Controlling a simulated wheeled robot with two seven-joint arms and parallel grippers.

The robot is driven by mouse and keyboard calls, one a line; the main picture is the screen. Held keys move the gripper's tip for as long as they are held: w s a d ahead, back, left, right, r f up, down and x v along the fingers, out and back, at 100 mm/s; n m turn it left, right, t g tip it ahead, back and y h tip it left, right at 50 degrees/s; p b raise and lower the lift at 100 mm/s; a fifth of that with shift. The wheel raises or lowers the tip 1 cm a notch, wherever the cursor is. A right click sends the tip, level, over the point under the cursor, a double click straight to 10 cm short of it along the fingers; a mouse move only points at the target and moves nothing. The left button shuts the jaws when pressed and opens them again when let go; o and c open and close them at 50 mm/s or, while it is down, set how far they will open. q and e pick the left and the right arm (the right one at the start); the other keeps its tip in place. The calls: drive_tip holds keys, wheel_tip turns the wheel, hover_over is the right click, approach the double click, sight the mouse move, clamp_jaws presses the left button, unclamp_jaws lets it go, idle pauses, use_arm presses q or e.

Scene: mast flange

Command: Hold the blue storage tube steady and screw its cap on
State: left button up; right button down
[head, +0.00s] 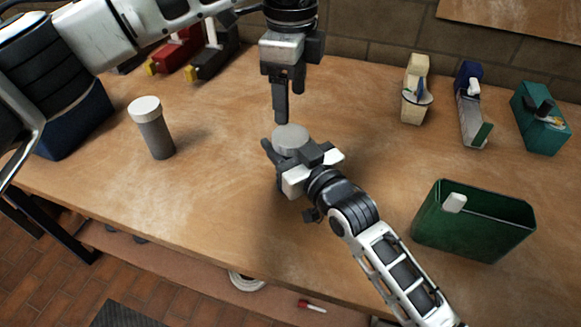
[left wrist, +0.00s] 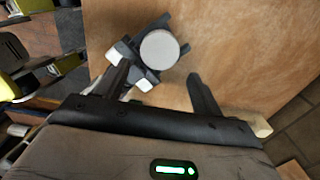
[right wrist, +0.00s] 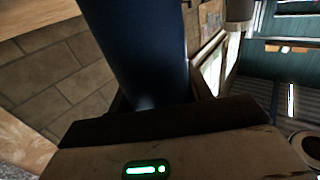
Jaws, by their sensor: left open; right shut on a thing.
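The blue storage tube (right wrist: 140,45) stands between the fingers of my right gripper (right wrist: 155,102) in the right wrist view. In the head view my right gripper (head: 291,160) is shut around it, and the tube's body is mostly hidden. A round light grey cap (head: 291,137) shows on top, and it also shows in the left wrist view (left wrist: 160,49). I cannot tell how tightly it sits. My left gripper (head: 287,105) points down just above the cap. It is open and empty, with its fingers apart in the left wrist view (left wrist: 160,85).
A grey tube with a white cap (head: 152,127) stands at left on the wooden bench (head: 215,180). A green open bin (head: 470,238) is at right.

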sight(291, 135)
use_arm(q)
drive_tip(key=shift+f, duration=4)
drive_tip(key=c, duration=0.8)
drive_tip(key=m, duration=1.6)
drive_tip(key=o, duration=1.1)
